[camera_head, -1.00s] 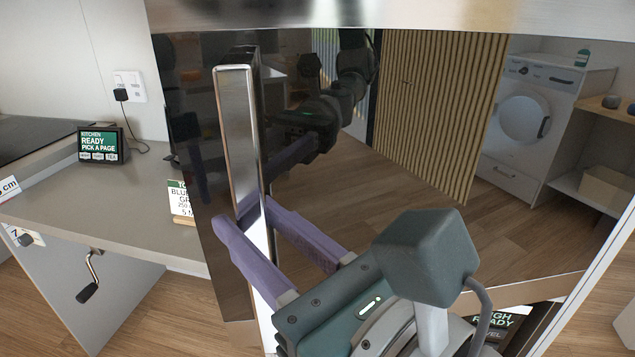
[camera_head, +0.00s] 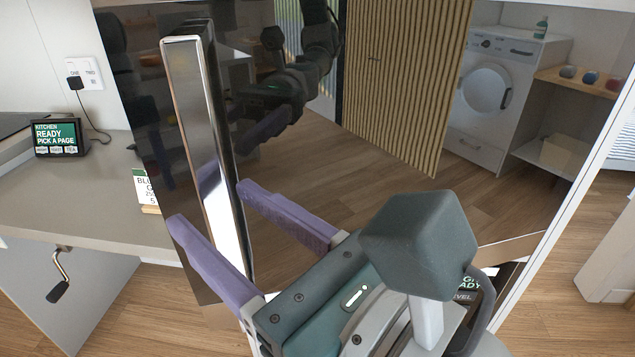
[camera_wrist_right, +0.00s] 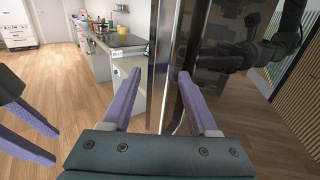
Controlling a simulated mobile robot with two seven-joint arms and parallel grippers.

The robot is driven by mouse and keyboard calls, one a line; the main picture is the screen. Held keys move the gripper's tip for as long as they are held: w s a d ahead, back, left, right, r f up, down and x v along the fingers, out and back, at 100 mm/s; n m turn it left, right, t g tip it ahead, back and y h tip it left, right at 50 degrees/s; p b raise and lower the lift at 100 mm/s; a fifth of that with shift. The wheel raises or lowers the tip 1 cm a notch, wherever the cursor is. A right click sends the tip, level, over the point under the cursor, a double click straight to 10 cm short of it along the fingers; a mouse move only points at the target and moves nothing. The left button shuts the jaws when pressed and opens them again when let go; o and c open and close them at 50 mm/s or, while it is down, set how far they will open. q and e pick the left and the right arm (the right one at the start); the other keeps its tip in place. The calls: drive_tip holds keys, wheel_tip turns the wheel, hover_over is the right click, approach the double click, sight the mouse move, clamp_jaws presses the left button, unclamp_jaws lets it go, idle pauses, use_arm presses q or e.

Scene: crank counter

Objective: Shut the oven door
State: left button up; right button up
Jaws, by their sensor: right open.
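The oven door (camera_head: 290,190) is a large dark glossy panel that mirrors the room and my arm. It stands out from the counter front. Its upright steel handle (camera_head: 187,120) is near the door's left side and also shows in the right wrist view (camera_wrist_right: 160,75). My right gripper (camera_head: 208,205) is open, with one purple finger on each side of the handle. Whether the fingers touch it I cannot tell. My left gripper (camera_wrist_right: 52,148) shows only as two spread purple fingers at the left edge of the right wrist view, away from the handle.
A grey counter (camera_head: 80,205) at left carries a small kitchen display (camera_head: 58,138) and a partly hidden label card (camera_head: 145,187). A crank (camera_head: 60,278) sticks out of its front. The washing machine and slatted wall appear as reflections in the door. Wooden floor (camera_wrist_right: 60,70) is clear at left.

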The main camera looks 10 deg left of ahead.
drive_tip(key=b+v, duration=0.1)
drive_tip(key=v, duration=0.7)
drive_tip(key=shift+b, duration=0.4)
